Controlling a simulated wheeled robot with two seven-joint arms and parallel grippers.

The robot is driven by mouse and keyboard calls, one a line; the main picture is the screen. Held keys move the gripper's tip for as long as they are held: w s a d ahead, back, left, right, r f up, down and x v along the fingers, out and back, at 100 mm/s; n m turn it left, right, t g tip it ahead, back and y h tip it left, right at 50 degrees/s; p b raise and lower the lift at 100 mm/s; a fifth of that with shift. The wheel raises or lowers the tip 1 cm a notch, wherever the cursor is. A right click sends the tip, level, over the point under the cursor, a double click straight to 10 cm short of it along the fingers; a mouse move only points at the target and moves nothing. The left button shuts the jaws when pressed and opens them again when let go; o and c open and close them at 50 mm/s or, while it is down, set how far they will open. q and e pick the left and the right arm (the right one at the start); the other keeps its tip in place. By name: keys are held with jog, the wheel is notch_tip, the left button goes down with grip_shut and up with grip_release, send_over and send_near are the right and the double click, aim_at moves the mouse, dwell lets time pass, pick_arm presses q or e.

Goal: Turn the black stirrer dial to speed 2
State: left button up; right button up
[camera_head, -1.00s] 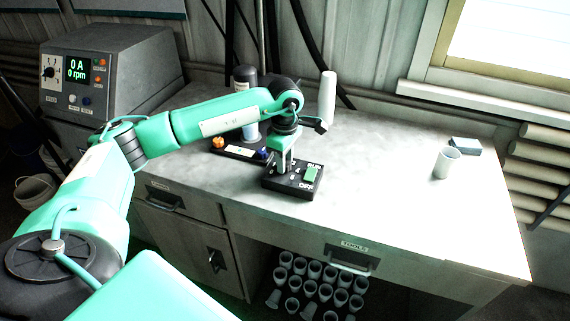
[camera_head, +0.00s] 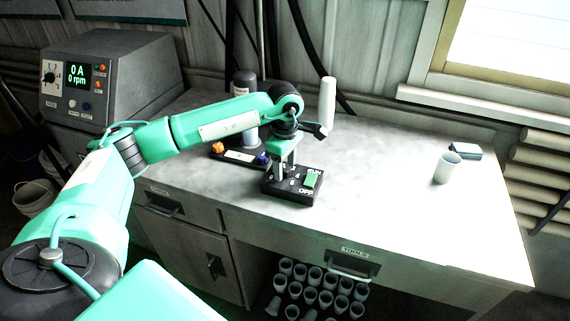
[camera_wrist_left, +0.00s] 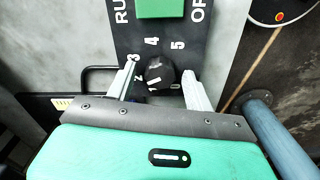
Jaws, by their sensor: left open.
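The black stirrer dial (camera_wrist_left: 158,73) shows in the left wrist view, with a white pointer line and white numbers around it, among them 2, 3, 4 and 5. The pointer leans toward the lower side, near the low numbers; its exact number is hard to read. My left gripper (camera_wrist_left: 162,78) is open, one finger on each side of the dial; I cannot tell whether they touch it. In the head view my left gripper (camera_head: 285,170) points down over the black control box (camera_head: 284,193), and hides the dial there. My right gripper is not in view.
A green RUN/OFF switch (camera_head: 311,178) sits beside the dial on the box. A panel with orange and blue knobs (camera_head: 240,156) lies behind. A white cup (camera_head: 447,168) stands at the right. The display unit (camera_head: 105,80) reads 0 A, 0 rpm. The right worktop is mostly clear.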

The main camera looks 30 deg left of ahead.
aim_at(285, 168)
pick_arm(q)
jog(key=shift+r, duration=0.3)
notch_tip(285, 168, up, 13)
jog(key=b, duration=0.1)
jog(key=shift+b, duration=0.4)
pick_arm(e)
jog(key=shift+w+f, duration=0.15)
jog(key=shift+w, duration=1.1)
pick_arm(q)
jog(key=shift+r, duration=0.1)
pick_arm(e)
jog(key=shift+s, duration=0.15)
